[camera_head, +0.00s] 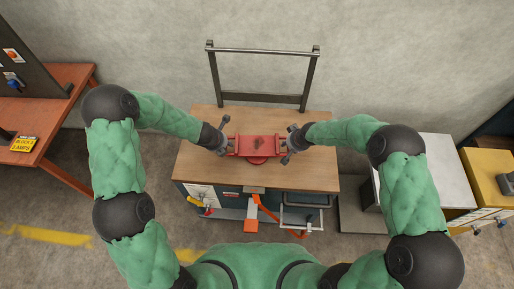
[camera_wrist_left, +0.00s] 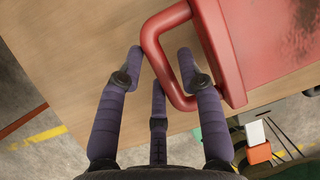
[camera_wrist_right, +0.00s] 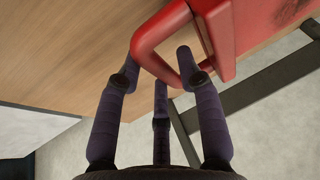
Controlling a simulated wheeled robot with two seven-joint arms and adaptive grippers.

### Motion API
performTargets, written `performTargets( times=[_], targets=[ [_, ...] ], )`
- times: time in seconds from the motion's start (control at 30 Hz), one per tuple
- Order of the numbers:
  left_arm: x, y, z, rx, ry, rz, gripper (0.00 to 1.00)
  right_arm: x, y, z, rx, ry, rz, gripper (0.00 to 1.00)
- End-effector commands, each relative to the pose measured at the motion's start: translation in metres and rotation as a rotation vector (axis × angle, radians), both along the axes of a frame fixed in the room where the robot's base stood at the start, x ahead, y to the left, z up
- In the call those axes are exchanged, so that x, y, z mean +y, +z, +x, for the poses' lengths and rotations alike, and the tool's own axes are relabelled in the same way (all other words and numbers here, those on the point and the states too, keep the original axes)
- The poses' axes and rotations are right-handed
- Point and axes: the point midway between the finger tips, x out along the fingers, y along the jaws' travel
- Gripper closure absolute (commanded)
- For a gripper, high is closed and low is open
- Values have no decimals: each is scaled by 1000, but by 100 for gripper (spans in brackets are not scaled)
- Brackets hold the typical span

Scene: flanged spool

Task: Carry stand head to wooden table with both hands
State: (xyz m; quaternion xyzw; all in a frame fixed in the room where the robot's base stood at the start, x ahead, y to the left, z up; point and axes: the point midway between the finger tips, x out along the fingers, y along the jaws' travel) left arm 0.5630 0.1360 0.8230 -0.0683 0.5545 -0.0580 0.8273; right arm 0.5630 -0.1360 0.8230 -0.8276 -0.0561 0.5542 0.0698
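The stand head (camera_head: 258,145) is a red block with a dark smudge on top and a loop handle at each end. It is over the middle of the wooden table (camera_head: 318,177) and appears to rest on it, with a round red part showing at its front. My left gripper (camera_head: 225,140) is at its left handle (camera_wrist_left: 156,57); in the left wrist view one finger is inside the loop and one outside, with gaps to the bar. My right gripper (camera_head: 288,143) straddles the right handle (camera_wrist_right: 150,52) the same way, fingers spread. The underside is hidden.
A dark metal frame (camera_head: 262,99) rises at the table's back edge. Tools and an orange item (camera_head: 251,212) show at its front. An orange-brown table (camera_head: 66,79) stands left; a grey-topped cabinet (camera_head: 440,165) and a yellow cabinet (camera_head: 483,180) stand right. The tabletop around the stand head is clear.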

Motion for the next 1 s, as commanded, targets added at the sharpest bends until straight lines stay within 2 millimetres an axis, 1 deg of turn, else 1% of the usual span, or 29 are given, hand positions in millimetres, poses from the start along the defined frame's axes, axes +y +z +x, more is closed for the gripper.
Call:
performTargets(
  times=[0.03,0.2,0.5,0.57,0.6,0.63,1.0],
  targets=[
    [-1,-4,2,0,1,0,63,1,-5,1,2,1,0,63],
    [-2,-11,4,0,1,0,63,2,-11,4,1,1,0,63],
    [-2,-11,5,0,1,0,63,2,-12,4,1,0,0,63],
    [-2,-11,5,0,1,0,80,2,-12,4,0,0,0,80],
    [-2,-11,5,0,1,0,91,2,-12,4,0,0,0,91],
    [-2,-11,5,0,0,0,100,2,-12,4,0,0,0,100],
    [-2,-10,6,-4,1,0,100,2,-10,6,-4,0,0,100]
  ],
)
